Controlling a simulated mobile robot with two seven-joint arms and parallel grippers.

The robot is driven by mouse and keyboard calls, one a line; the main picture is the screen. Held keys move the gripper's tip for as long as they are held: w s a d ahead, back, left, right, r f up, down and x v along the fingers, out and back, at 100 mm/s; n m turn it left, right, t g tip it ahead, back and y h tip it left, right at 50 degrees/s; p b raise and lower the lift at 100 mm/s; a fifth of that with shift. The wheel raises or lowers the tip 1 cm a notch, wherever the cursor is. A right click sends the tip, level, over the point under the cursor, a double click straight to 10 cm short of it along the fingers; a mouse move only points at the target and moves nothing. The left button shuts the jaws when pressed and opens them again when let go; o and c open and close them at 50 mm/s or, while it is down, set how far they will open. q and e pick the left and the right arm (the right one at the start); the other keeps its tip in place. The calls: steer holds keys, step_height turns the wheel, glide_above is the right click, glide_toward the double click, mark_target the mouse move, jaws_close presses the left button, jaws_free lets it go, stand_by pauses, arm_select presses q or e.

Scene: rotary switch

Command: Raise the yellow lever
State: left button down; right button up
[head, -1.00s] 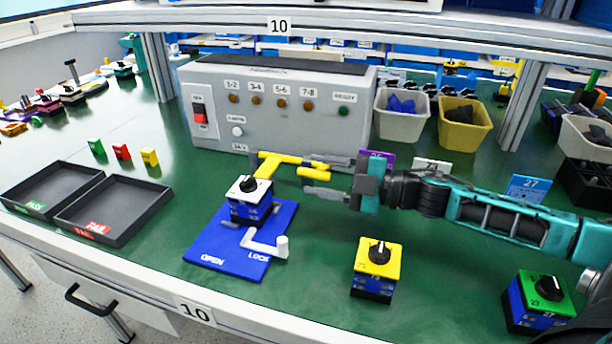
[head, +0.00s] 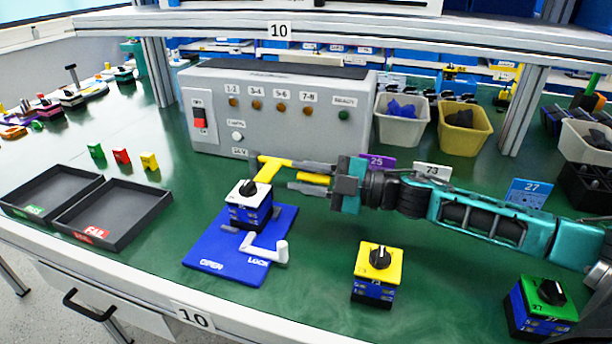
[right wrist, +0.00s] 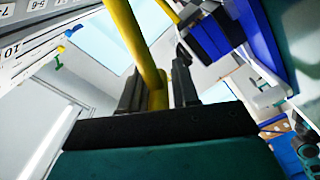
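The yellow lever (head: 272,167) extends from behind the white-topped rotary switch block (head: 249,204), and its handle points right. The block sits on the blue plate marked OPEN and LOCK (head: 225,251). My right gripper (head: 308,176) comes in from the right, with one finger above and one below the handle's right end. In the right wrist view the yellow lever (right wrist: 152,72) passes between the two fingers, which look apart from each other with small gaps beside it. My gripper is open around it; contact cannot be told. My left gripper is out of view.
A white lever (head: 268,250) lies at the plate's front. A yellow-topped block (head: 377,272) and a green-topped block (head: 541,306) stand to the right. The grey control box (head: 290,125) is close behind. Black trays (head: 125,236) lie left.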

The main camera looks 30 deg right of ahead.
jaws_close()
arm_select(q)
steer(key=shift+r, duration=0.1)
